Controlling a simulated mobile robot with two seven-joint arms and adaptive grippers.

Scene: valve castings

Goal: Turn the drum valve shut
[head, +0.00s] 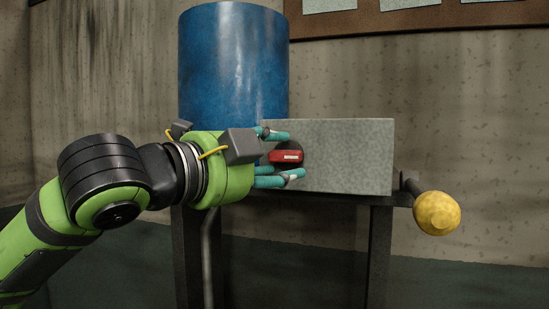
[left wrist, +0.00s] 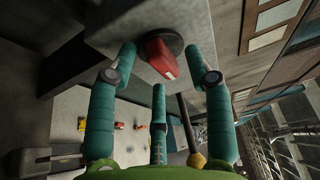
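The drum valve shows as a red handle (head: 287,156) on a dark round base, on the front face of a grey box (head: 345,150). The red bar lies about level. A blue drum (head: 233,60) stands behind the box. My left gripper (head: 284,154) is open, with teal fingers above and below the red handle. In the left wrist view the handle (left wrist: 158,56) sits between and just beyond the fingertips, with gaps on both sides. I cannot tell whether any finger touches it. My right gripper is not in view.
The box and drum rest on a dark stand (head: 381,245). A yellow ball-shaped knob (head: 437,213) sticks out at the stand's right end. A concrete wall (head: 470,120) with a brown framed board (head: 400,22) is behind. Small coloured items lie on the floor in the left wrist view.

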